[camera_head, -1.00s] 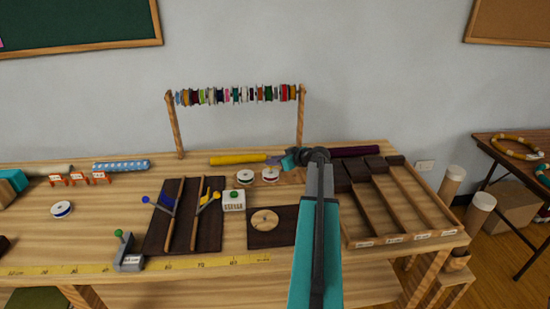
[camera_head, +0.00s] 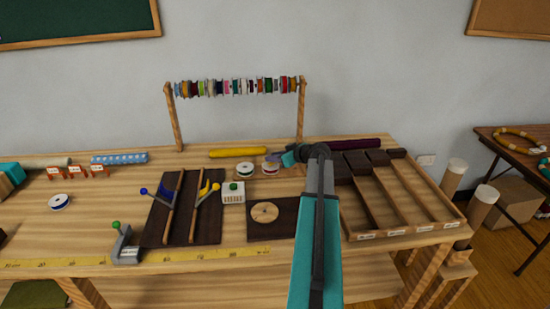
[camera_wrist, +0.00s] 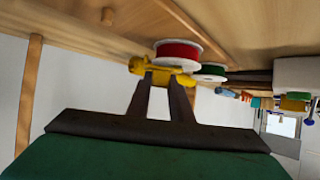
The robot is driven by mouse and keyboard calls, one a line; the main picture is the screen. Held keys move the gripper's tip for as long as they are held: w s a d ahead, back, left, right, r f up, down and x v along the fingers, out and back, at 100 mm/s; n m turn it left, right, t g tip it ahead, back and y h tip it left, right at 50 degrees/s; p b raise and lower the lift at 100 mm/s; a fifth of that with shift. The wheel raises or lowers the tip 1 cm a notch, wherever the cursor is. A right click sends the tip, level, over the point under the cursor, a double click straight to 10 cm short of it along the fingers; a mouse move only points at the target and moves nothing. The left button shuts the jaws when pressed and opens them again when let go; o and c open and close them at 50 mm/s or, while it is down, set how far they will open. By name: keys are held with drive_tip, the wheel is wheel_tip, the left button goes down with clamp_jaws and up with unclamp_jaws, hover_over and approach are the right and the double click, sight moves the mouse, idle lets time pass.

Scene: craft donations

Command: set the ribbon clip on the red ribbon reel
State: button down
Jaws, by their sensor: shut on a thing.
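My gripper (camera_wrist: 165,78) is shut on a lumpy yellow thing that looks like the ribbon clip (camera_wrist: 163,66). The red ribbon reel (camera_wrist: 178,52), with white flanges, shows right by the clip in the wrist view, where the table appears at the top. I cannot tell whether the clip touches it. In the head view the reel (camera_head: 271,169) lies flat on the table, just in front of my gripper (camera_head: 272,158). The clip is too small to make out there.
A green reel (camera_head: 243,169) lies left of the red one. A yellow roll (camera_head: 238,152) lies behind them. A rack of spools (camera_head: 168,120) stands at the back. A wooden divided tray (camera_head: 455,217) is at right, and a dark board with a wooden disc (camera_head: 265,212) in front.

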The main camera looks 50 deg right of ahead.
drive_tip(key=c, duration=1.5)
unclamp_jaws()
drive_tip(key=shift+b+v, duration=1.35)
drive_tip(key=shift+v, duration=5.55)
drive_tip(key=shift+r, duration=0.15)
